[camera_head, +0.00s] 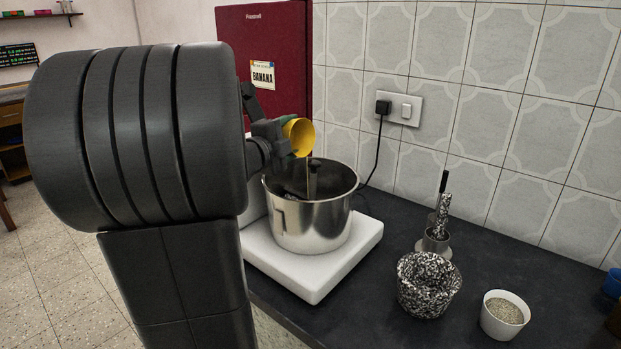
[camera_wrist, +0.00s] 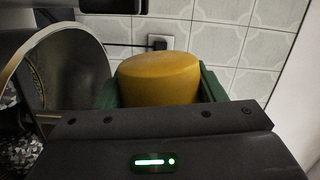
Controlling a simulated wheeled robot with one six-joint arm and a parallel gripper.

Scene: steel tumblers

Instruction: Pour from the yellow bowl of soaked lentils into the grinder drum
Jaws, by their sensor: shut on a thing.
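The yellow bowl (camera_head: 300,137) is tilted far over above the steel grinder drum (camera_head: 312,220), its mouth facing right and down. A thin pale streak hangs below its rim toward the drum; it is too small to tell for certain whether it is lentils. My gripper (camera_head: 286,128) is shut on the bowl. In the wrist view the bowl's outside (camera_wrist: 160,78) sits between green finger pads, and the drum's rim (camera_wrist: 38,42) shows at left. The bowl's contents are hidden. The drum stands upright on a white base (camera_head: 318,285), with a dark post inside.
A speckled black-and-white bowl (camera_head: 428,284), a white bowl of grain (camera_head: 503,315) and a steel mortar with a speckled pestle (camera_head: 436,238) stand right on the dark counter. A cord runs to a wall socket (camera_head: 400,107). A red fridge (camera_head: 265,60) is behind.

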